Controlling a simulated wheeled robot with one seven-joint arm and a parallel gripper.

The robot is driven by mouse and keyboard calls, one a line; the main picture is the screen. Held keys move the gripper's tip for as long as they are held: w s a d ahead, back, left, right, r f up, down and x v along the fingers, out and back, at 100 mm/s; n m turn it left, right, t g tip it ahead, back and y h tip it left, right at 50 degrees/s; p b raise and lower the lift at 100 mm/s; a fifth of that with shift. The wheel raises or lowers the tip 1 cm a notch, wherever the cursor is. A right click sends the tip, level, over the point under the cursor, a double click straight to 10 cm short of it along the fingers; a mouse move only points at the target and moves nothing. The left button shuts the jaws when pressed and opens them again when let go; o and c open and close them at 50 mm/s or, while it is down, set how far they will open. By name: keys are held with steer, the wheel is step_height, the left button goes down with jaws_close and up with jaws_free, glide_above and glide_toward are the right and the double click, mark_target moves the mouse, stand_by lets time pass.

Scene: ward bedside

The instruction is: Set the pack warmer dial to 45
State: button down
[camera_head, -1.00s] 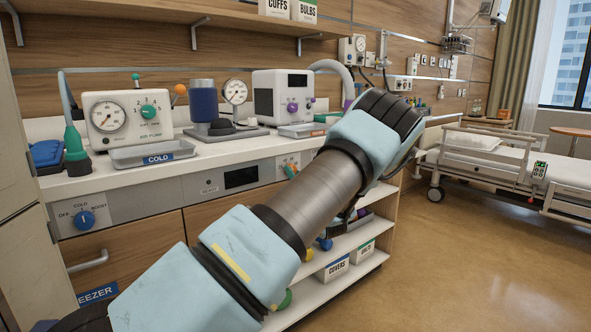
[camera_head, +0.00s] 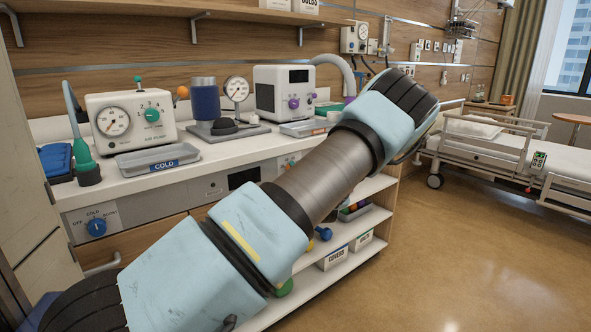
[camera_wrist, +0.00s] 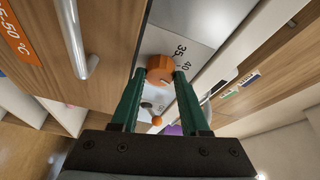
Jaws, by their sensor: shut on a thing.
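The pack warmer dial is an orange knob (camera_wrist: 159,66) on a pale panel (camera_wrist: 178,25) in the wrist view. Marks 35 and 40 show on the panel beside it; the 45 mark cannot be made out. My gripper (camera_wrist: 160,78) has its two green fingers closed on opposite sides of the knob. Where the dial's pointer stands is not clear. In the head view my arm covers the dial and the gripper.
An orange label (camera_wrist: 18,32) and a metal handle (camera_wrist: 77,40) are on the wooden front close by. In the head view the counter holds an air pump (camera_head: 160,133), a cold tray (camera_head: 195,157) and a white device (camera_head: 265,100). Open floor (camera_head: 480,250) lies right.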

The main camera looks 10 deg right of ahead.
steer(key=shift+m, duration=0.3)
steer(key=shift+c, duration=2)
jaws_free()
steer(key=s+d, duration=0.1)
steer(key=s, duration=0.9)
steer(key=shift+s+d+b, duration=0.2)
steer(key=shift+s+b, duration=0.2)
steer(key=shift+f, duration=0.1)
